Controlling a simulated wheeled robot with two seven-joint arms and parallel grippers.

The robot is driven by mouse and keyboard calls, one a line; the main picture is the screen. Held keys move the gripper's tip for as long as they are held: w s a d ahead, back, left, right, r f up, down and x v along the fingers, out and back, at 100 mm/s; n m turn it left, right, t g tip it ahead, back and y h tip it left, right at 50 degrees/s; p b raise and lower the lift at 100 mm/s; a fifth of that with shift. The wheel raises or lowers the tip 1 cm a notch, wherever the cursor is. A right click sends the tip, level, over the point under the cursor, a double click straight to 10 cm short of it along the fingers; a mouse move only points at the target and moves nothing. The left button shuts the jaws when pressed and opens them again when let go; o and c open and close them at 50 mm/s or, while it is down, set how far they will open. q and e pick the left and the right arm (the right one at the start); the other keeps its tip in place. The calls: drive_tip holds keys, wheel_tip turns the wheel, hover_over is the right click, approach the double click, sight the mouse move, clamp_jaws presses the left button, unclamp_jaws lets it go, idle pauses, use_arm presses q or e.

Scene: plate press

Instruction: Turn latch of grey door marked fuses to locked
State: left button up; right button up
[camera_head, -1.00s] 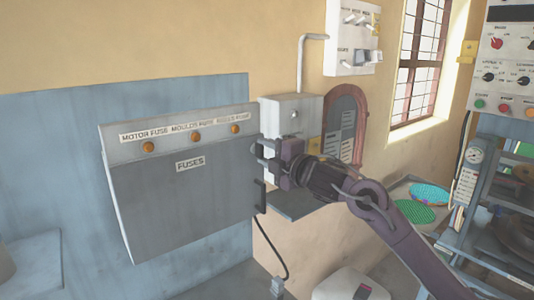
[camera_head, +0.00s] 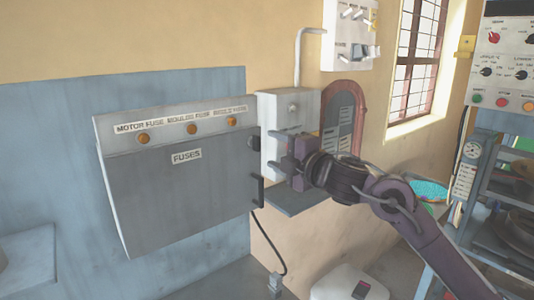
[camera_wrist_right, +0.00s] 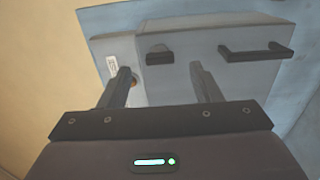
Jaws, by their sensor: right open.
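The grey door marked FUSES (camera_head: 180,200) is closed on the wall box at the left in the head view. Its dark latch (camera_head: 253,143) sits on the box's right side, above a dark pull handle (camera_head: 259,192). In the right wrist view the latch (camera_wrist_right: 159,55) is a short dark block, beside the longer handle (camera_wrist_right: 255,52). My right gripper (camera_head: 279,157) is open and empty, to the right of the latch and apart from it. In the right wrist view the latch lies between and beyond the fingertips (camera_wrist_right: 160,75). No lock marking is readable. My left gripper is out of view.
A pale grey box (camera_head: 272,104) with a conduit stands on the wall behind my right gripper. A grey shelf (camera_head: 300,202) lies below the gripper. A control panel (camera_head: 510,60) and machine are at the far right.

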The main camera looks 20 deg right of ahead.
drive_tip(key=v, duration=0.3)
drive_tip(key=shift+s+b, duration=0.15)
drive_tip(key=shift+b, duration=0.2)
idle(0.4)
